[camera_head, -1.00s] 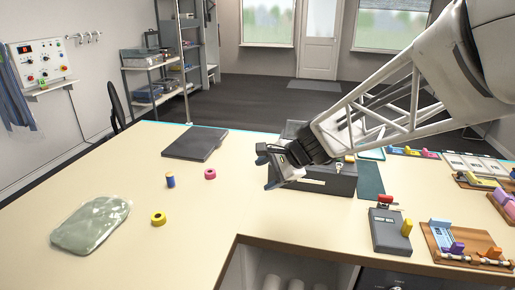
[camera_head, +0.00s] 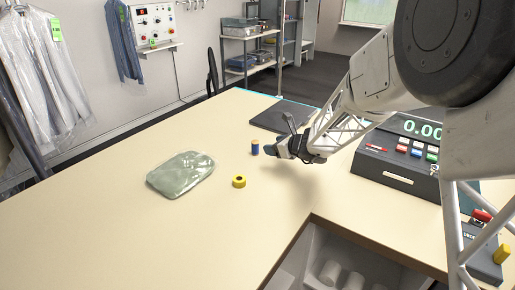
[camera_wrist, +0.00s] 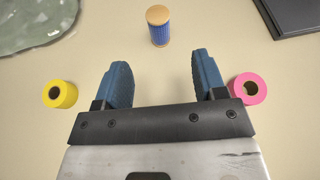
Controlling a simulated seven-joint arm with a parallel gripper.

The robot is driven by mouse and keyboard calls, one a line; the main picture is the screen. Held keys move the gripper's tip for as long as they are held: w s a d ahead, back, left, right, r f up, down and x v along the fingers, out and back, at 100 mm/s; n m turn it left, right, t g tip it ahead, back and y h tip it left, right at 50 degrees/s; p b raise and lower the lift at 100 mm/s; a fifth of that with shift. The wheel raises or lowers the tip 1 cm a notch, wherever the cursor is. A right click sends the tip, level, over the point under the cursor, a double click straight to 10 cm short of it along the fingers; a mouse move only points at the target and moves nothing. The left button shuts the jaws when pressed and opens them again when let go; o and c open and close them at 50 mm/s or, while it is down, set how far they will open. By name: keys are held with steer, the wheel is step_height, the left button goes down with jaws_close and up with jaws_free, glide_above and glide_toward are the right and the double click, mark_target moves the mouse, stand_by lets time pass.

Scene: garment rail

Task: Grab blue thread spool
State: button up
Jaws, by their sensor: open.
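The blue thread spool (camera_head: 255,147) stands upright on the table, with wooden-coloured ends. In the wrist view the blue spool (camera_wrist: 158,27) is ahead of my fingertips, roughly centred between them and apart from both. My gripper (camera_head: 272,150) is just right of the spool in the head view. In the wrist view my gripper (camera_wrist: 161,72) shows two blue fingers spread wide with nothing between them.
A yellow tape roll (camera_head: 239,181) lies in front of the spool. A pink roll (camera_wrist: 248,88) is beside my right finger. A bagged green garment (camera_head: 181,174) lies to the left, a dark flat slab (camera_head: 283,117) behind. A cash register (camera_head: 398,165) stands right.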

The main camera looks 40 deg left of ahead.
mark_target(258, 147)
steer(key=shift+m+t, duration=0.3)
steer(key=shift+m, duration=0.4)
steer(key=x, duration=0.4)
steer(key=shift+s+d+f, duration=0.15)
steer(key=shift+s+f, duration=0.05)
steer(key=shift+f, duration=0.15)
steer(key=shift+x, duration=1.3)
steer(key=shift+x, duration=2.55)
steer(key=shift+s, duration=0.15)
steer(key=shift+c, duration=0.3)
steer(key=c, duration=0.9)
